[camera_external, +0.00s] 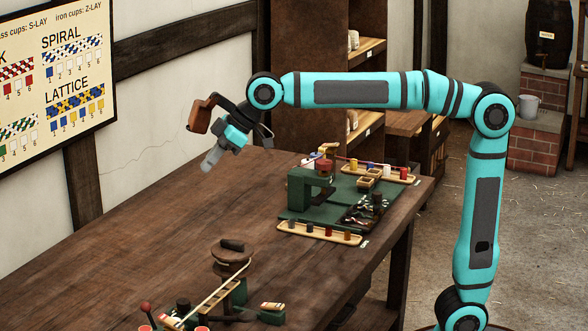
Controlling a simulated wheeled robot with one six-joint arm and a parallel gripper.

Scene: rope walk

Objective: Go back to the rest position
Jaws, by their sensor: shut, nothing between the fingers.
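My gripper (210,159) is at the end of the turquoise arm, raised well above the wooden table (130,225) toward its back left. It points down and to the left and is shut with nothing held. The gripper is clear of everything on the table.
A green machine (312,187) stands at the table's right end, with trays of coloured cups (318,233) in front and behind. A spool-topped device (231,258) sits near the front. The table's left part is bare. A chart (58,75) hangs on the wall.

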